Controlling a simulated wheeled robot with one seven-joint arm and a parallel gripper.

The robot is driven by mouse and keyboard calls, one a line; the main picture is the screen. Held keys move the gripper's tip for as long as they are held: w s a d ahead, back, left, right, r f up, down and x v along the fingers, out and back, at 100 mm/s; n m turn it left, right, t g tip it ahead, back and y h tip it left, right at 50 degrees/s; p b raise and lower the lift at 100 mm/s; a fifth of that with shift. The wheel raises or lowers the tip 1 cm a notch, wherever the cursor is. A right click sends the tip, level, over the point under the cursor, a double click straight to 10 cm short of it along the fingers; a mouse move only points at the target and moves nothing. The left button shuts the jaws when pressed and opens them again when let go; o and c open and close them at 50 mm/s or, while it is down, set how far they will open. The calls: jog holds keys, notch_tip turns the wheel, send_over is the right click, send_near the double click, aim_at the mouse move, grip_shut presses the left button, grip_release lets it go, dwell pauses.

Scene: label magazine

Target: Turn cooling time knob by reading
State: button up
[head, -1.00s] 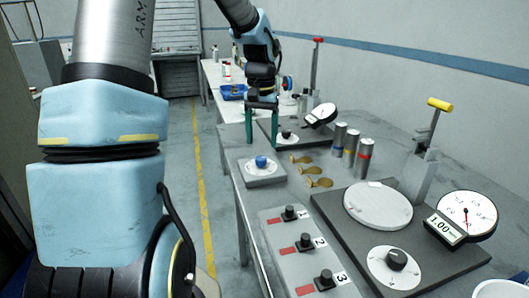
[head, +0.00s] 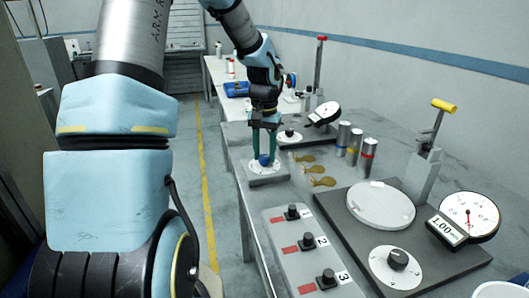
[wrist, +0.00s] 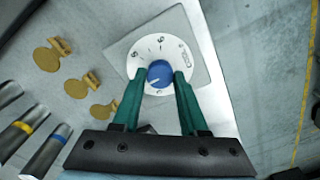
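A blue knob (head: 264,160) sits on a white round dial (wrist: 146,49) with printed numbers, on a grey plate (head: 268,180) at the table's left edge. In the wrist view the blue knob (wrist: 160,74) has a white pointer mark aimed to the lower left. My gripper (head: 265,154) points down over the dial with its green fingers on either side of the knob. In the wrist view my gripper (wrist: 159,78) is open, with small gaps seeming to show between the fingers and the knob. The knob's far side is partly hidden in the head view.
A gauge (head: 469,216) with a digital readout (head: 446,229) stands at the right, beside a round plate (head: 380,206) and a black knob (head: 398,258). A switch strip (head: 307,250) is in front.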

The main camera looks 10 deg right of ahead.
grip_shut()
jog(key=shift+r+m, duration=0.1)
jog(key=shift+m, duration=0.2)
jog(key=shift+m+p, duration=0.85)
jog(key=shift+m, duration=0.25)
jog(key=shift+d+m+p, duration=0.1)
jog(key=shift+m+p, duration=0.7)
jog(key=shift+m, duration=0.8)
jog(key=o, duration=0.5)
grip_release()
jog(key=shift+o, duration=0.2)
